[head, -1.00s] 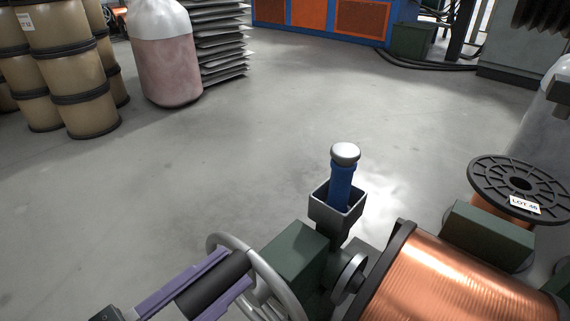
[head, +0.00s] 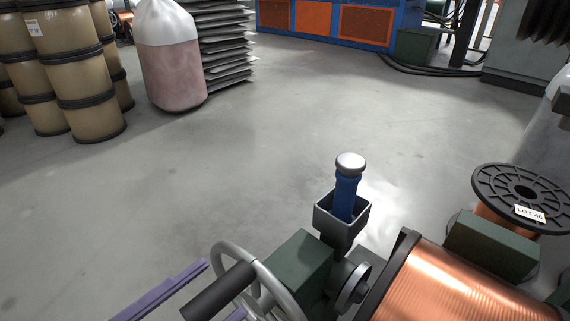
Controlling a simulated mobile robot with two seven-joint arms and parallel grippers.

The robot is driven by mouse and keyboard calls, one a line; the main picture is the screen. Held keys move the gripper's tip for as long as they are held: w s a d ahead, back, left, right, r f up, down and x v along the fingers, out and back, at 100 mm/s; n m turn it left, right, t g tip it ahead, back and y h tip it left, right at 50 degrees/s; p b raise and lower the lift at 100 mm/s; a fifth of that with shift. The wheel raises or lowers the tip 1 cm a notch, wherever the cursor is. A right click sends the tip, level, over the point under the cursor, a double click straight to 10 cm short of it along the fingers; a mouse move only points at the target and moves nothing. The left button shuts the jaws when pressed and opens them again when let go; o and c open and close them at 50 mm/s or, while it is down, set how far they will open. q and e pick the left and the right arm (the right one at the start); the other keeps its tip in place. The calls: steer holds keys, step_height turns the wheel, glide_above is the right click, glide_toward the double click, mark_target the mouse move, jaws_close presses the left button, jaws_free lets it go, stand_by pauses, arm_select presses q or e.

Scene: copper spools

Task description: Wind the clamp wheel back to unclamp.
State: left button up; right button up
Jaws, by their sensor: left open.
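The clamp wheel is a grey handwheel (head: 279,283) at the bottom centre of the head view, cut off by the lower edge. Its black cylindrical handle (head: 215,293) sticks out to the lower left. My left gripper (head: 224,288), with purple fingers, is open. One finger lies above and left of the handle, with a visible gap. The other shows only in part below the handle, at the picture's edge. Behind the wheel is a dark green block (head: 296,262). A copper spool (head: 465,285) with a black flange lies to the right. My right gripper is out of view.
A blue tool with a silver cap (head: 346,193) stands in a square grey holder (head: 341,229) behind the wheel. A spool labelled LOT 46 (head: 508,193) is at the right. Drums (head: 92,75) and a pink-filled bag (head: 175,75) stand far left. The floor between is clear.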

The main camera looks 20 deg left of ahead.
arm_select(q)
steer(key=p+v, duration=0.1)
steer(key=v, duration=0.7)
steer(key=shift+r, duration=0.1)
